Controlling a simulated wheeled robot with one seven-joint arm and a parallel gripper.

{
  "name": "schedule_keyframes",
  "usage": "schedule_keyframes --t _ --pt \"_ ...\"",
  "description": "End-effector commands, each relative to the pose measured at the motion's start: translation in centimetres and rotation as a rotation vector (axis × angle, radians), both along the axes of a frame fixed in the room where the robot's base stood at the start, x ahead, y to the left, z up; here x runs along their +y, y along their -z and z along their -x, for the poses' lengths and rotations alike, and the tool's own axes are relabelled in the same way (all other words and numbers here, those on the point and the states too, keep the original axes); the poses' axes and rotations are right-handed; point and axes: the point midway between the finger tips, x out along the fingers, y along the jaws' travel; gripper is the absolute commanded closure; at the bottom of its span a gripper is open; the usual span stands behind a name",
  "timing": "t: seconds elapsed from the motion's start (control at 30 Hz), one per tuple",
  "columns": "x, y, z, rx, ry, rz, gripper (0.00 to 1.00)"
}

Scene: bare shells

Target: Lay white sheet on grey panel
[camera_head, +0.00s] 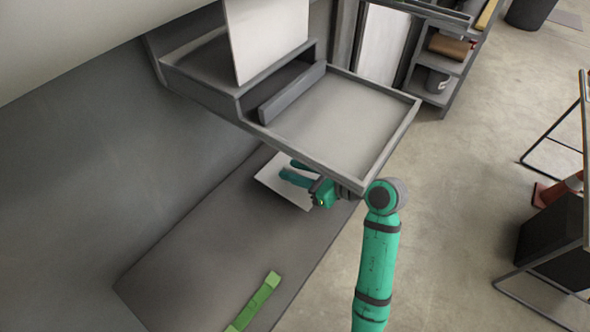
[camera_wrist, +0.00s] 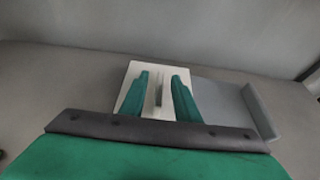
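The white sheet (camera_head: 268,177) lies flat on the long grey bench, partly covered by my gripper in the head view. In the wrist view the white sheet (camera_wrist: 131,76) has a thin upright grey fin (camera_wrist: 158,90) near its middle. My gripper (camera_wrist: 160,77) is open, with one teal finger on each side of the fin and a visible gap to both. My gripper (camera_head: 289,171) also shows low over the sheet in the head view. A flat grey panel (camera_wrist: 218,105) with a raised edge on its right adjoins the sheet's right side in the wrist view. I cannot make this panel out in the head view.
A pulled-out grey tray (camera_head: 340,125) overhangs the bench above and beside my gripper. A white board (camera_head: 265,40) stands upright behind it. A green strip (camera_head: 256,302) lies on the near bench. The wall borders the bench's left side; open floor lies right.

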Motion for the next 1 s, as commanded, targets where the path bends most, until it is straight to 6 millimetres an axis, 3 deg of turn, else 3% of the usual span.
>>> schedule_keyframes --t 0.27,0.7,1.0 --pt "-0.4 -0.2 0.3 0.0 0.001 0.0 0.71" --pt "-6.0 -3.0 4.2 -0.001 0.004 0.001 0.71" --pt "-8.0 -4.1 5.8 0.0 0.001 0.0 0.71"
